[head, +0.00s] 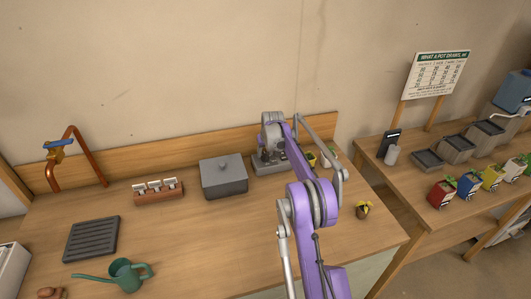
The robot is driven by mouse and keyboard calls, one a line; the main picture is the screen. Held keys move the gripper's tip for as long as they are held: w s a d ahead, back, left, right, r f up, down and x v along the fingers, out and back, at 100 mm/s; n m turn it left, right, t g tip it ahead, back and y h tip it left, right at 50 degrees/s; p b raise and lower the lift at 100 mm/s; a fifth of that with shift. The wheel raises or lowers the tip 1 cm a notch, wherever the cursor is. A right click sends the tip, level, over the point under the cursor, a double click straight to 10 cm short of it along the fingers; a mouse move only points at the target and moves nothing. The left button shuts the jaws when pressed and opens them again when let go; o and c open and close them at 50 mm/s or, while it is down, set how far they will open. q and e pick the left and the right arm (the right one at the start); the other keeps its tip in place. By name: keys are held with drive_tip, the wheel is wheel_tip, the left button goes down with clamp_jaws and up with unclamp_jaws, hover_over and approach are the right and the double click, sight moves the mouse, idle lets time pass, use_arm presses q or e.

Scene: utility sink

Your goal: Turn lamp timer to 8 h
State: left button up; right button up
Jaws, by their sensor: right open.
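My right arm comes in from the bottom middle and reaches to the back of the wooden table. My right gripper (268,148) is at its far end, open, over a low grey device (268,167) by the backboard. The gripper covers most of this device, so I cannot tell whether it is the lamp timer. No dial, pointer or 8 h mark can be read. I cannot tell whether the fingers touch the device. My left gripper is not in view.
A grey lidded box (224,179) stands just left of the device. Farther left are a rack of white-labelled items (157,193), a dark slatted tray (92,240), a green watering can (123,277) and a copper tap (78,152).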

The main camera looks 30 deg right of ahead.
clamp_jaws()
drive_tip(key=shift+m, duration=0.3)
drive_tip(key=m+h, duration=0.1)
drive_tip(key=m, duration=0.1)
drive_tip(key=m+h, duration=0.1)
drive_tip(key=m, duration=0.2)
drive_tip(key=shift+w+a+g, duration=0.1)
drive_tip(key=shift+a+g, duration=0.1)
drive_tip(key=shift+g, duration=0.2)
drive_tip(key=m+g, duration=0.1)
drive_tip(key=m, duration=0.2)
drive_tip(key=m+g+h, duration=0.1)
drive_tip(key=m, duration=0.2)
drive_tip(key=shift+w, duration=0.1)
drive_tip(key=shift+m, duration=0.3)
unclamp_jaws()
